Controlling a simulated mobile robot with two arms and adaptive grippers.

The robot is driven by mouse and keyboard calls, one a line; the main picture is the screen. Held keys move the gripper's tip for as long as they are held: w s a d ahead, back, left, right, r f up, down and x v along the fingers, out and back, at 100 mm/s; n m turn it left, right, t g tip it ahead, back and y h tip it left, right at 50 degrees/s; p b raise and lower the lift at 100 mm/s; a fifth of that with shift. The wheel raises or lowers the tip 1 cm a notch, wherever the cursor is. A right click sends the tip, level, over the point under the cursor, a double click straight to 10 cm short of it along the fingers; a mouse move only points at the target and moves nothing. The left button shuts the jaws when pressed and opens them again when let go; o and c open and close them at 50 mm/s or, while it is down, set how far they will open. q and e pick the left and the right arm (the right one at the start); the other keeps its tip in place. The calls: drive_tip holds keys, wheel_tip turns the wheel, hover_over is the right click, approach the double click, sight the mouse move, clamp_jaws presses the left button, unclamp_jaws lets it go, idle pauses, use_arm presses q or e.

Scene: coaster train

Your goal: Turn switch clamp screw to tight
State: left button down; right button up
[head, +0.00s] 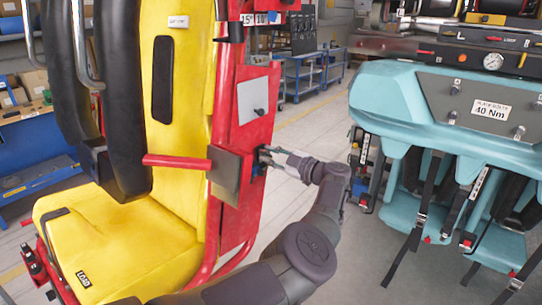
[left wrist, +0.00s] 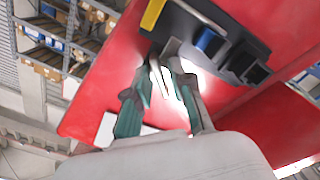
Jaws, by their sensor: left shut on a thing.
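My left gripper (head: 268,158) reaches the side of the red seat frame (head: 228,118), behind a grey plate. In the left wrist view its fingers (left wrist: 170,72) are shut on a small pale metal part at the lower edge of a dark switch bracket. This part appears to be the switch clamp screw; the fingers hide much of it, and its turn angle cannot be read. The bracket (left wrist: 188,22) is fixed to the red panel and carries a blue block (left wrist: 210,42) and a black block (left wrist: 246,66). My right gripper is not in view.
A yellow seat (head: 178,110) with black padded restraints is at left. A red bar (head: 177,162) and a grey plate (head: 229,174) stick out near my gripper. A teal seat unit (head: 400,100) with hanging straps and a 40 Nm label stands at right. Floor between is clear.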

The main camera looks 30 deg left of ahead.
use_arm(q)
drive_tip(key=m+p, duration=0.1)
drive_tip(key=m, duration=0.5)
drive_tip(key=shift+r+m, duration=0.1)
drive_tip(key=shift+m, duration=0.2)
drive_tip(key=m+p, duration=0.1)
drive_tip(key=m, duration=0.5)
drive_tip(key=m+p, duration=0.1)
drive_tip(key=m, duration=0.5)
drive_tip(key=shift+m, duration=0.3)
drive_tip(key=m, duration=0.5)
drive_tip(key=shift+p, duration=0.4)
drive_tip(key=shift+m, duration=0.4)
drive_tip(key=c, duration=1)
unclamp_jaws()
drive_tip(key=shift+a, duration=0.1)
drive_tip(key=shift+m, duration=0.3)
